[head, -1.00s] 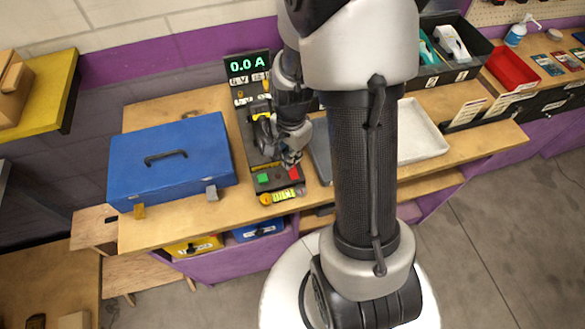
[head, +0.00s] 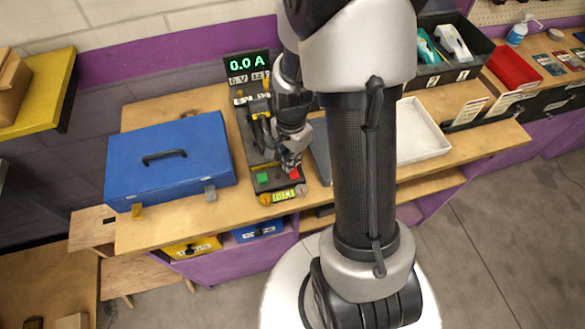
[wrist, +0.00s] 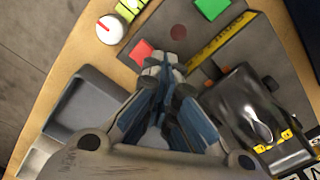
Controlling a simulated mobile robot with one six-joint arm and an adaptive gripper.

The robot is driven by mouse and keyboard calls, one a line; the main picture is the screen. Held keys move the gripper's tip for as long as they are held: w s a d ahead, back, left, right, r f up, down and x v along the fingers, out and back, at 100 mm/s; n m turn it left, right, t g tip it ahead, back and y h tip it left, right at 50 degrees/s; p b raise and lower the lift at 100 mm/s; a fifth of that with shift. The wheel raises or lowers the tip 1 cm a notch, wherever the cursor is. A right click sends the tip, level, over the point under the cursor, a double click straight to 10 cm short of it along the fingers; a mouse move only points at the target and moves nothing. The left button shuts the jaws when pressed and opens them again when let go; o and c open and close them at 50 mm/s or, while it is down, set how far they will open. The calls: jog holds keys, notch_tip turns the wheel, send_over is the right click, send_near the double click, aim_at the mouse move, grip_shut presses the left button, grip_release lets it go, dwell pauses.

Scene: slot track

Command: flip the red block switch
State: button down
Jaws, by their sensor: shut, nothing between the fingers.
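A red square switch (head: 295,174) sits on the front part of a dark control panel, to the right of a green square (head: 262,179). In the wrist view the red square (wrist: 143,52) lies just beyond and left of my fingertips, and the green square (wrist: 212,8) is farther off at the top. My gripper (head: 291,165) is shut and empty, pointing down beside the red square. Its fingertips (wrist: 172,66) are close to the square's edge; I cannot tell whether they touch it. The gripper partly covers the panel in the head view.
A blue case (head: 190,142) stands left on the wooden bench. A white tray (head: 420,135) lies to the right. A grey tray (wrist: 85,102) sits close to my gripper in the wrist view.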

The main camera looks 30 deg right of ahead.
aim_at(285, 172)
jog(key=shift+f, duration=0.25)
jog(key=shift+r, duration=0.15)
jog(key=shift+r+p, duration=2.7)
jog(key=shift+r, duration=0.75)
jog(key=s+a+r+n+t+b, duration=0.2)
jog(key=s+a+r+n, duration=0.3)
jog(key=s+r+n, duration=0.1)
jog(key=s+a+r+n+t+b, duration=0.2)
jog(key=s+a+r+n+b, duration=0.1)
jog(key=s+a+r+n, duration=0.2)
notch_tip(285, 172, up, 6)
jog(key=s+n, duration=0.2)
jog(key=n, duration=0.2)
jog(key=shift+s+a+r+t+b, duration=0.15)
jog(key=shift+s+a+t+b, duration=0.05)
jog(key=shift+a+t+b, duration=0.15)
